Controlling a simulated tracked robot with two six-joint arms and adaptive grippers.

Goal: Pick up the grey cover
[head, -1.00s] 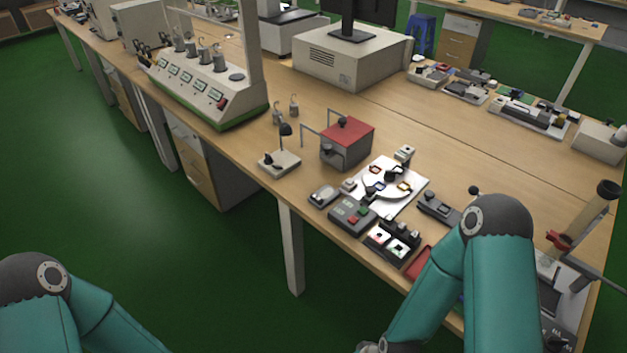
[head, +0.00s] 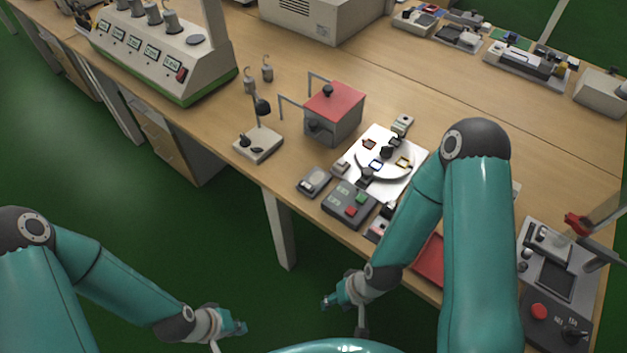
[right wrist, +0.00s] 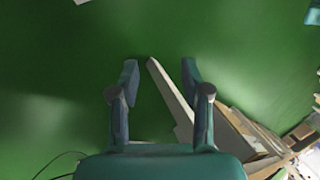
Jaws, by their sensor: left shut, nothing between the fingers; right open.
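I cannot make out for certain which thing is the grey cover. A grey box (head: 336,125) with a red top (head: 338,102) and a dark knob stands on the bench in the head view; no separate grey cover is clear. My left gripper (head: 238,328) is low at the bottom of the head view, off the bench, shut and empty. My right gripper (head: 328,302) is in front of the bench's near edge, away from the box. In the right wrist view its two fingers (right wrist: 159,72) are spread, with green floor and a pale bench leg beyond.
A white plate (head: 420,158) with a round disc and small parts lies right of the box. A grey button box (head: 349,205), a small grey device (head: 314,181) and a lamp-like stand (head: 258,144) are near the edge. A red tray (head: 430,262) is partly hidden by my right arm.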

